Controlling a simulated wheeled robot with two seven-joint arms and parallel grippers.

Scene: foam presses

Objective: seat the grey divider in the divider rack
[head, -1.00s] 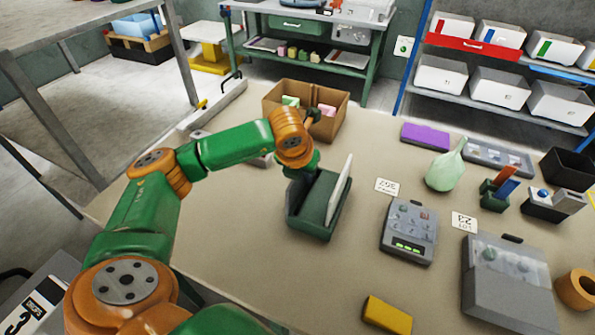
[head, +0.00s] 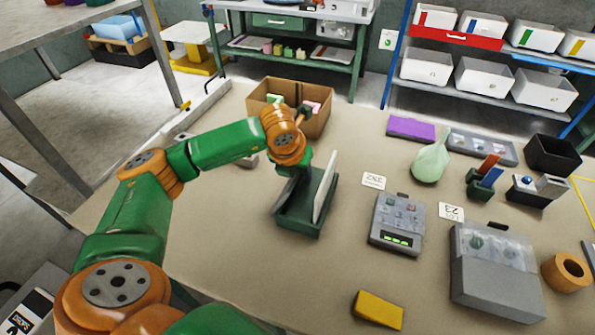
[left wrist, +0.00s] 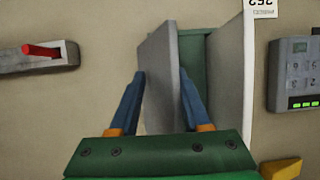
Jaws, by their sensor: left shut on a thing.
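The divider rack (head: 297,222) is a dark green open tray on the table; its green also shows in the left wrist view (left wrist: 226,75). A white panel (head: 326,188) stands upright at its right side. My left gripper (left wrist: 161,102), with blue fingers, is shut on the grey divider (left wrist: 158,70), a flat slab held upright at the rack's left side. The divider looks turned slightly relative to the white panel. Its lower edge is hidden, so I cannot tell whether it sits in a slot. My right gripper is out of view.
A cardboard box (head: 321,122) stands behind the rack. A grey keypad device (head: 398,225) and a label card (head: 373,181) lie to the right. A yellow block (head: 378,310) is near the front. A grey device with a red lever (left wrist: 38,55) lies to the left. The table before the rack is clear.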

